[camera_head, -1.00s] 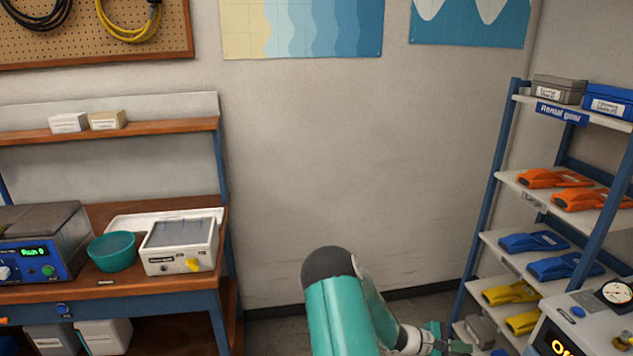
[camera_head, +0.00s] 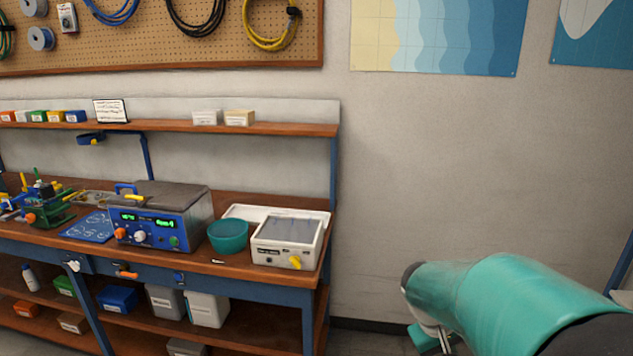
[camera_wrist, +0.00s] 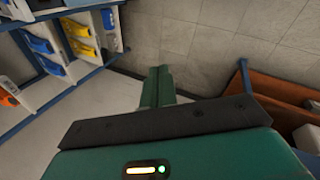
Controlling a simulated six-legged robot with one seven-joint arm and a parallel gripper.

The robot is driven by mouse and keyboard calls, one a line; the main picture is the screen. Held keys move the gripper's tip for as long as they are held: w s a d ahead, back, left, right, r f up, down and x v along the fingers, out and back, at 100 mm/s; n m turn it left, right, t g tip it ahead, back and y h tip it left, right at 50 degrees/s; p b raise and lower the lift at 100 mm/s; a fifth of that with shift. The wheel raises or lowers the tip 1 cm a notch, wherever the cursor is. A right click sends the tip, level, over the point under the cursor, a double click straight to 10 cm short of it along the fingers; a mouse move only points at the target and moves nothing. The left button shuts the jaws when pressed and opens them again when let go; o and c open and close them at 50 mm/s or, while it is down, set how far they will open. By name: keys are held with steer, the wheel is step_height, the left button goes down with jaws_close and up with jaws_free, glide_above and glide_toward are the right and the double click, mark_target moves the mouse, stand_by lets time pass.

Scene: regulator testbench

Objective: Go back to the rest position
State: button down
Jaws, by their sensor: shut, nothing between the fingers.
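My gripper (camera_wrist: 158,72) shows in the wrist view with its two green fingers together and nothing between them. It hangs over the pale floor, clear of the furniture. In the head view my teal arm fills the lower right. Only a small green part of the gripper end shows below it, at the bottom edge.
A wooden workbench (camera_head: 180,265) with blue legs stands left, holding a blue instrument (camera_head: 155,228), a teal bowl (camera_head: 228,236) and a white box (camera_head: 288,243).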

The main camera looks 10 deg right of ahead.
steer(key=s+a+r+t+y, duration=0.2)
steer(key=a+r, duration=0.3)
steer(key=a, duration=0.5)
steer(key=s+a+r+t+y, duration=0.2)
steer(key=s+a+r+t, duration=0.2)
steer(key=a, duration=0.7)
step_height(320, 180, up, 2)
steer(key=shift+s+n+y, duration=0.4)
steer(key=shift+s, duration=0.05)
steer(key=shift+d, duration=0.15)
